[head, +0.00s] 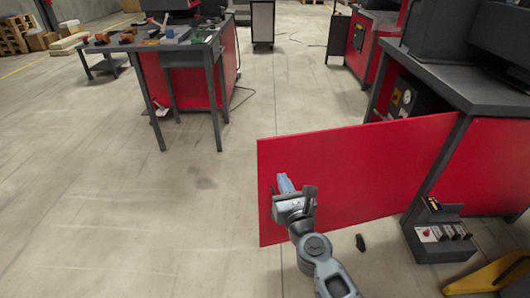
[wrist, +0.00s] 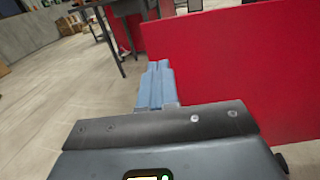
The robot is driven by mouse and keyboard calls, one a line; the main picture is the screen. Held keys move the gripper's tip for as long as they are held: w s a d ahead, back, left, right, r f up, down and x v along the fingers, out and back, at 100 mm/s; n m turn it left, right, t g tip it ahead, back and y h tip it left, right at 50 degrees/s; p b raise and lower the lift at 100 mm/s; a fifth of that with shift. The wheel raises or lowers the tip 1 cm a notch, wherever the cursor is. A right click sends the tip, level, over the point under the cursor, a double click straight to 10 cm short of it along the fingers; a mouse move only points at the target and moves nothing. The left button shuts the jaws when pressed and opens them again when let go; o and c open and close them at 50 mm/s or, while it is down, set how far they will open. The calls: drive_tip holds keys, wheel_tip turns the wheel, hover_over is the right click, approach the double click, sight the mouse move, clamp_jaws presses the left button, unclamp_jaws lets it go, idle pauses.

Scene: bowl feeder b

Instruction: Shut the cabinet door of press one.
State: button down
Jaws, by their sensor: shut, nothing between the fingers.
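The red cabinet door (head: 370,170) stands wide open in the head view, swung out to the left from the press cabinet (head: 490,165) on the right. The cabinet's inside shows behind it, with a gauge (head: 407,97). My gripper (head: 285,184) is shut and empty, in front of the door near its free left edge. In the wrist view the blue-grey fingers (wrist: 157,75) are together and overlap the door's left edge (wrist: 225,70). I cannot tell whether they touch the door.
A control box with buttons (head: 442,238) stands low at the right by the cabinet. A small dark object (head: 360,242) lies on the floor below the door. A workbench with tools (head: 150,42) stands at the back left. The floor (head: 110,210) at left is clear.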

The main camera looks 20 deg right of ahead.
sight(269, 146)
drive_tip(key=w+b, duration=0.1)
drive_tip(key=w, duration=0.3)
drive_tip(key=w+b, duration=0.1)
drive_tip(key=w, duration=0.3)
drive_tip(key=w+d+b, duration=0.1)
drive_tip(key=w, duration=0.4)
drive_tip(key=shift+b, duration=0.35)
